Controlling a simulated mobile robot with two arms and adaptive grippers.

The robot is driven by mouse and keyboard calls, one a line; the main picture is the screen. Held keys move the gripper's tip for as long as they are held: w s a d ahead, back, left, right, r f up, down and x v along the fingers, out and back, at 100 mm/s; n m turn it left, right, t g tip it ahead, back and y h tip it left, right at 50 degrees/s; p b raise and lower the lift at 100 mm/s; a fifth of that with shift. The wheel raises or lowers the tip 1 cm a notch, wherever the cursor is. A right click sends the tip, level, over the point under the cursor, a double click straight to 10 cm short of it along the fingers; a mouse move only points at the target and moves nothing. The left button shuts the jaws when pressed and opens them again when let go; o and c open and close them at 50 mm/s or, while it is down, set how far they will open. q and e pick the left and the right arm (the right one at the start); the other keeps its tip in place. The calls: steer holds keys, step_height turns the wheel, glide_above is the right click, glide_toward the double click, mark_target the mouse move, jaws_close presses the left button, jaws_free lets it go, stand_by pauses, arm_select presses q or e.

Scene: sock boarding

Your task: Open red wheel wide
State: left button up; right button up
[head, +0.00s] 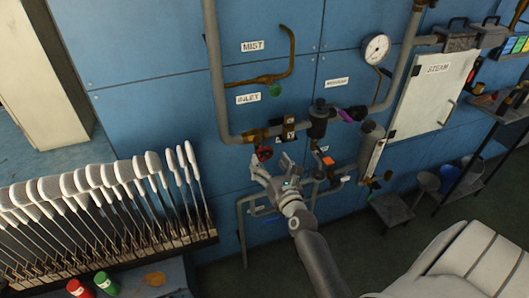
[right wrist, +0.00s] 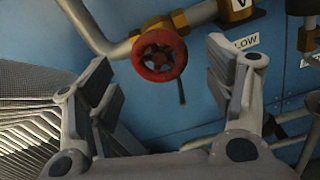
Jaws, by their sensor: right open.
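The red wheel (head: 264,154) is a small round handwheel on a brass valve (head: 258,135) at the lower bend of the grey inlet pipe. In the right wrist view the red wheel (right wrist: 159,54) faces me, between and beyond the two fingers. My right gripper (head: 270,167) is open and just below the wheel in the head view. In the right wrist view my right gripper (right wrist: 165,85) has its fingers spread on either side, with nothing between the pads. I see no contact with the wheel. My left gripper is not in view.
Grey pipes (head: 217,70) run along the blue wall (head: 130,40). A green knob (head: 275,90) and a gauge (head: 376,48) are above. White sock boards (head: 110,175) stand in a rack at the left. A STEAM cabinet (head: 432,90) is at the right.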

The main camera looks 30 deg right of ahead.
mark_target(265, 155)
steer(key=x, duration=0.4)
steer(key=shift+a, duration=0.1)
steer(key=shift+w, duration=0.15)
steer(key=c, duration=1)
steer(key=shift+c, duration=0.2)
